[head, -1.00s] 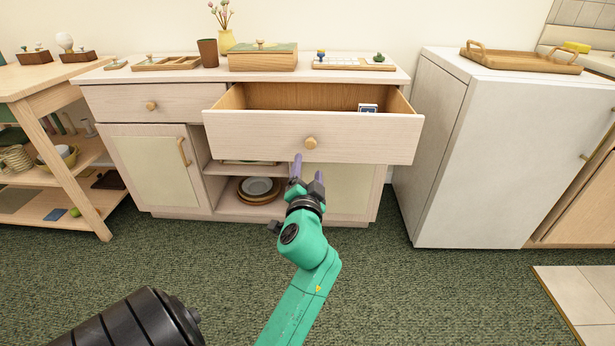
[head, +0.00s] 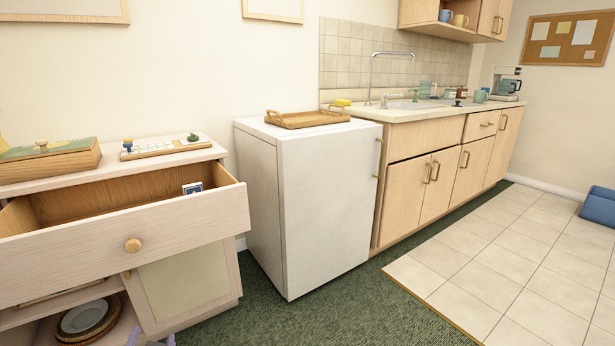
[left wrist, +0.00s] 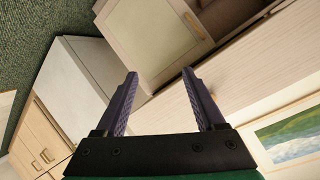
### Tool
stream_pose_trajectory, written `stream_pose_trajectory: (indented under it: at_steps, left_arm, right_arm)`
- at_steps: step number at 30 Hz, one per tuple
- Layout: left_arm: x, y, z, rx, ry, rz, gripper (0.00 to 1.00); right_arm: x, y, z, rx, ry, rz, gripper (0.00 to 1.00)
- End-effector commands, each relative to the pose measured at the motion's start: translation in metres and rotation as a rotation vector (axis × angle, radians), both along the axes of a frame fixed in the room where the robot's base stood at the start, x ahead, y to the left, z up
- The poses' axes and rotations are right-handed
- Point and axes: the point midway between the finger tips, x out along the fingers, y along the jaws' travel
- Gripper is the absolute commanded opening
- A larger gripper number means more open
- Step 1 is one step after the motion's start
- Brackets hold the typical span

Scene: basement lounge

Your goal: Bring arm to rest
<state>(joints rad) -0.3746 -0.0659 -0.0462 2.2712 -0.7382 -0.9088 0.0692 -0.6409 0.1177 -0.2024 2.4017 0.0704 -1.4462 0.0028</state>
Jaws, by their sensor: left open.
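My left gripper (left wrist: 163,85) is open in the left wrist view, with two purple fingers apart and nothing between them. In the head view only its fingertips (head: 150,340) show at the bottom edge, in front of the sideboard's lower part. The rest of the arm is out of the head view. The sideboard's wooden drawer (head: 120,246) stands pulled open, and the gripper is below its round knob (head: 133,245), apart from it. My right gripper is in neither view.
A white fridge (head: 325,200) with a wooden tray (head: 307,118) on top stands right of the sideboard. A small blue-and-white item (head: 193,188) lies in the drawer. Plates (head: 85,318) sit on the lower shelf.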

Motion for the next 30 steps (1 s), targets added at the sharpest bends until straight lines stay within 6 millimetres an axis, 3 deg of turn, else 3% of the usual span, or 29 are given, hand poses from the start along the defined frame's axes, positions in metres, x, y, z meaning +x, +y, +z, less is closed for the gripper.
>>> stream_pose_trajectory:
  at_steps: [1, 3, 6, 12, 15, 23, 26, 30]
  left_arm:
    - [-0.012, -0.014, -0.032, -0.098, 0.095, -0.033, 0.71]
    - [-0.031, -0.038, -0.072, -0.228, 0.224, -0.077, 0.71]
    - [-0.059, -0.07, -0.112, -0.369, 0.386, -0.14, 0.71]
    - [-0.122, -0.13, -0.16, -0.577, 0.672, -0.263, 0.71]
    - [-0.148, -0.152, -0.166, -0.643, 0.783, -0.308, 0.71]
    - [-0.148, -0.14, -0.195, -0.616, 0.815, -0.253, 0.71]
    - [-0.16, -0.132, -0.205, -0.602, 0.834, -0.233, 0.71]
    - [-0.199, -0.113, -0.212, -0.574, 0.872, -0.202, 0.71]
  right_arm:
    - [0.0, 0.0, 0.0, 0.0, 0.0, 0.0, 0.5]
    - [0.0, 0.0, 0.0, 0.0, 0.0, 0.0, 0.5]
    - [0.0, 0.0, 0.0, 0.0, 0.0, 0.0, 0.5]
    - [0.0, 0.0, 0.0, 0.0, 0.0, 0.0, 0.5]
    - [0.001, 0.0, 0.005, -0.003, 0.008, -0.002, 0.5]
    - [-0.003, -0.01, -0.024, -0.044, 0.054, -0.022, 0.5]
    - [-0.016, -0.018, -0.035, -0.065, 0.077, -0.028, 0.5]
    - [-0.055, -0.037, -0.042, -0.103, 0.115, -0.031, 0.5]
